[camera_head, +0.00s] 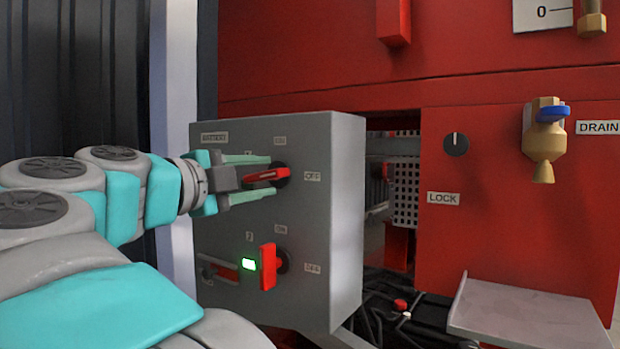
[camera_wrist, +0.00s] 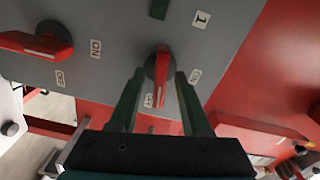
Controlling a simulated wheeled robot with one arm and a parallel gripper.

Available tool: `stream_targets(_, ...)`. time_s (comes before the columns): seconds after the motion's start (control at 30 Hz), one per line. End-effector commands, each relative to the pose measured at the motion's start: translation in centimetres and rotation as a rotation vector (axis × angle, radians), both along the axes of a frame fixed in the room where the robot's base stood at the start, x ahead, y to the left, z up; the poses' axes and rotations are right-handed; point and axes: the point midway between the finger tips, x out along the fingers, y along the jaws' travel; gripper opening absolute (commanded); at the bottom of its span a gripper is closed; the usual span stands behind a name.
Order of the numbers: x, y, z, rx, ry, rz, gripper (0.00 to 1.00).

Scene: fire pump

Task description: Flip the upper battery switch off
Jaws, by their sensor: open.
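The upper battery switch is a red handle (camera_head: 266,175) on a dark round hub, high on the grey panel box (camera_head: 330,215). Its handle lies nearly level, extending left from the hub. One small label sits above it and an OFF label (camera_head: 312,176) to its right. My gripper (camera_head: 268,178) is open in front of the panel, with one green finger above the handle and one below. In the wrist view, the red handle (camera_wrist: 162,78) lies between my two fingertips (camera_wrist: 160,74), with a visible gap on each side. Whether a finger touches it I cannot tell.
The lower switch (camera_head: 268,266) has an upright red handle, with a lit green indicator (camera_head: 248,264) at its left. A red cabinet to the right carries a black knob (camera_head: 456,144) and a brass drain valve (camera_head: 545,145). A grey shelf (camera_head: 520,308) juts out below.

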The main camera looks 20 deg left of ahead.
Motion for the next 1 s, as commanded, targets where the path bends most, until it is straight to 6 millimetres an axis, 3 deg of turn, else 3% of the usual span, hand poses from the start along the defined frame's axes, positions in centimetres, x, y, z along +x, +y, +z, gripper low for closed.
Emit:
stream_targets(0.3, -0.15, 0.07, 0.01, -0.001, 0.000, 0.001, 0.45)
stream_targets(0.7, -0.13, 0.05, 0.00, -0.001, 0.000, 0.001, 0.00)
stream_targets(1.0, -0.13, 0.05, -0.03, -0.001, 0.000, 0.000, 0.00)
